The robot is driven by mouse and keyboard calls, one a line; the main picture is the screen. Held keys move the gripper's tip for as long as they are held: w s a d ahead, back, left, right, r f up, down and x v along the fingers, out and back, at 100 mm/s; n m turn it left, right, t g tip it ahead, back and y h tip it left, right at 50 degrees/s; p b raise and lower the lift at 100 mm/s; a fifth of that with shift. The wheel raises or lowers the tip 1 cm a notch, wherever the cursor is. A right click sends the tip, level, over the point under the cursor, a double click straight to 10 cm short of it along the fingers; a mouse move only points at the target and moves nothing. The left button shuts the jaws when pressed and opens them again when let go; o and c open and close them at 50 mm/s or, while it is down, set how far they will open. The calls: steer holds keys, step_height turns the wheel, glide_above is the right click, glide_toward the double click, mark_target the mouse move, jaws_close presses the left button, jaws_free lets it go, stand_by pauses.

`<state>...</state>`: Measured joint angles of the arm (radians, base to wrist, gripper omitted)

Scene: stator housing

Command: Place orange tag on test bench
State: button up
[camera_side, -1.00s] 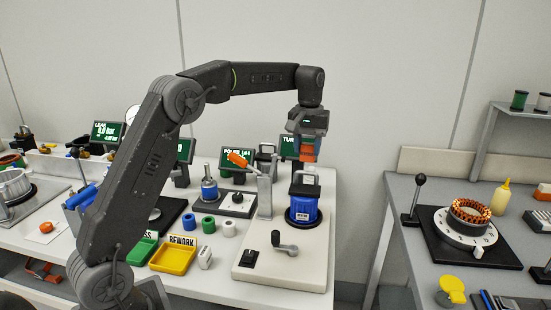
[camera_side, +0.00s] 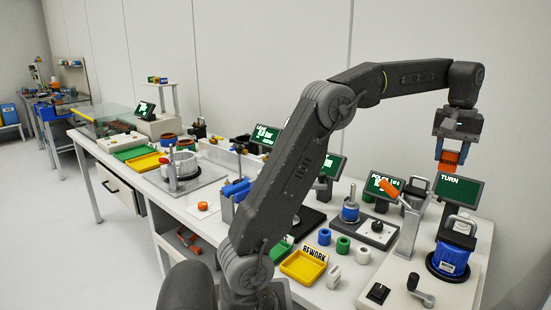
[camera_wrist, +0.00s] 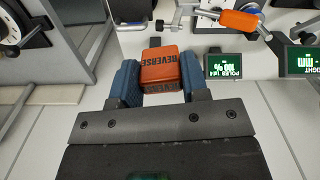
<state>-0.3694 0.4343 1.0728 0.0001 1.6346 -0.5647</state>
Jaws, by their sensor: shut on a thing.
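The orange tag (camera_side: 449,161), lettered "REVERSE" in the wrist view (camera_wrist: 158,70), is between the blue fingers of my gripper (camera_side: 448,163). My gripper is shut on it and holds it in the air, above and behind the "TURN" screen (camera_side: 459,190) in the side view. In the wrist view the gripper (camera_wrist: 160,78) has one blue finger on each side of the tag. No label in view names the test bench.
A post with an orange handle (camera_side: 388,189), another screen (camera_side: 385,186) and a blue part on a black-topped stand (camera_side: 351,208) stand left of the housing. A yellow "REWORK" tray (camera_side: 304,267) and small green, blue and white rings lie nearer. More stations crowd the bench leftward.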

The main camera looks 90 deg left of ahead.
steer(key=s+a+f+n, duration=0.1)
steer(key=s+n, duration=0.7)
steer(key=s, duration=0.7)
steer(key=s+a+f+n, duration=0.1)
steer(key=s+a+n, duration=0.1)
steer(key=s+n, duration=1)
step_height(320, 180, down, 18)
steer(key=s+m, duration=0.3)
steer(key=m, duration=0.1)
steer(key=w+d+f, duration=0.2)
steer(key=w, duration=0.1)
steer(key=w+d+f, duration=0.2)
steer(key=w+d, duration=0.1)
steer(key=w+d+f, duration=0.2)
steer(key=shift+w+d+f, duration=0.25)
steer(key=shift+w+d, duration=0.05)
steer(key=shift+w, duration=0.1)
steer(key=shift+f, duration=2.05)
steer(key=shift+f, duration=0.1)
